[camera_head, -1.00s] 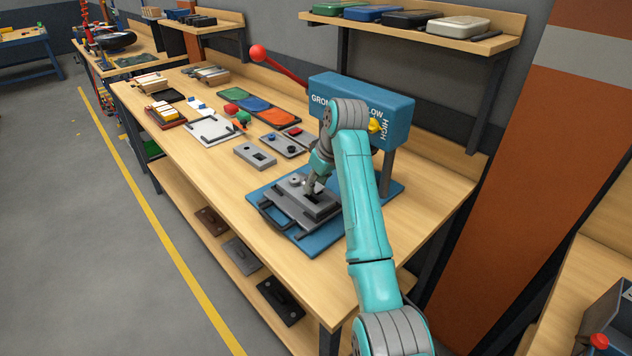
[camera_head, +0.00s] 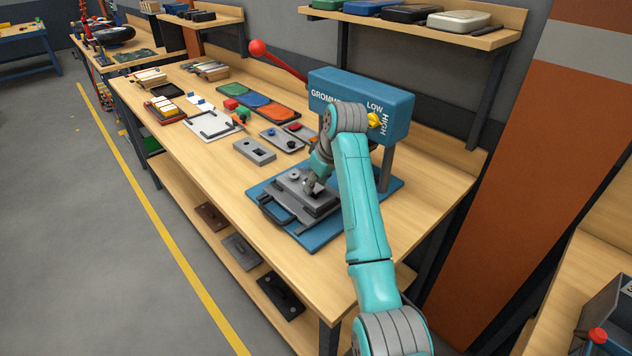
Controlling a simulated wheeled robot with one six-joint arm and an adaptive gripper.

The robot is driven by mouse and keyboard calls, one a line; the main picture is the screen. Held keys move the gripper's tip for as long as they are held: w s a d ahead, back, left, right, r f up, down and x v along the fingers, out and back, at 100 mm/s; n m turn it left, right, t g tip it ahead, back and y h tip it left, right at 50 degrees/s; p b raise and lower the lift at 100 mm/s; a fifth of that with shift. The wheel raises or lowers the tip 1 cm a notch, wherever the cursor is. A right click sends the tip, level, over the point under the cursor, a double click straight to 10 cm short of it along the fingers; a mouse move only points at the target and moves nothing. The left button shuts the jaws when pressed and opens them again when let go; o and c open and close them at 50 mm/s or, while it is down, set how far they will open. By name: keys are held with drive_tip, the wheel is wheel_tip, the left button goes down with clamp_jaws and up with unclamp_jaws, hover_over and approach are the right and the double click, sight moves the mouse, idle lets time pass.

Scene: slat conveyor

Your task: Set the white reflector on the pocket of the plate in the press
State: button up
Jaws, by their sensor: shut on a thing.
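The blue press (camera_head: 362,100) stands on the bench, with a red-knobbed lever at its left. On its blue base (camera_head: 325,236) a grey plate (camera_head: 290,203) lies in a dark-handled carrier. A round grey pocket or boss (camera_head: 294,175) shows at the plate's far left. My gripper (camera_head: 312,187) points down low over the plate's right part, beneath the press head. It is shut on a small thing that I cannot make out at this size. The white reflector is not clearly visible. The gripper hides part of the plate, and I cannot tell whether the held thing touches it.
Left of the press lie a grey block with holes (camera_head: 255,150) and a plate with black and red knobs (camera_head: 287,138). Farther off are a white framed sheet (camera_head: 212,125), coloured trays (camera_head: 262,107) and a red tray (camera_head: 165,110) of pale pieces. The bench front-left is clear.

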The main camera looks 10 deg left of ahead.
drive_tip(key=shift+f, duration=0.5)
idle(1.3)
drive_tip(key=o, duration=0.9)
drive_tip(key=shift+r, duration=0.1)
